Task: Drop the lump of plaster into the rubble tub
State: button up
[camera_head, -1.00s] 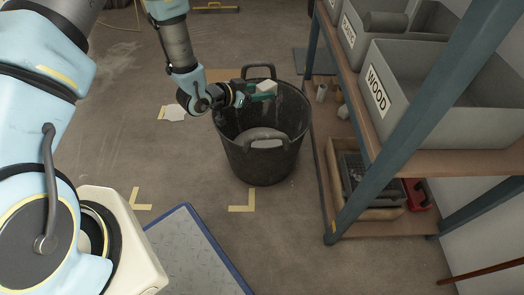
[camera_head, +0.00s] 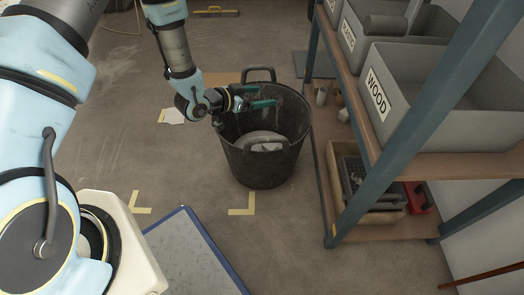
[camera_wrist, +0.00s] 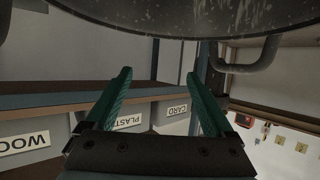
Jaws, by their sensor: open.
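The rubble tub (camera_head: 262,168) is a black, two-handled bucket standing upright on the floor. My gripper (camera_head: 270,96) is over the tub's opening, its teal fingers spread with nothing between them. The wrist view also shows the fingers (camera_wrist: 158,74) apart and empty, with the tub's dark rim (camera_wrist: 170,30) across the top. Pale grey-white material (camera_head: 264,136) lies inside the tub, behind and through the front handle. The pale plaster lump is out of the gripper; I cannot clearly tell it from the other pale material in the tub.
A shelf unit (camera_head: 345,195) with grey bins, one labelled WOOD (camera_head: 440,120), stands close to the tub's right. A blue-edged plate (camera_head: 190,255) is in front. Floor left of the tub is mostly clear.

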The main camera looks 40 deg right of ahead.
jog(key=p+v, duration=0.2)
jog(key=v, duration=0.8)
jog(key=shift+a, duration=0.1)
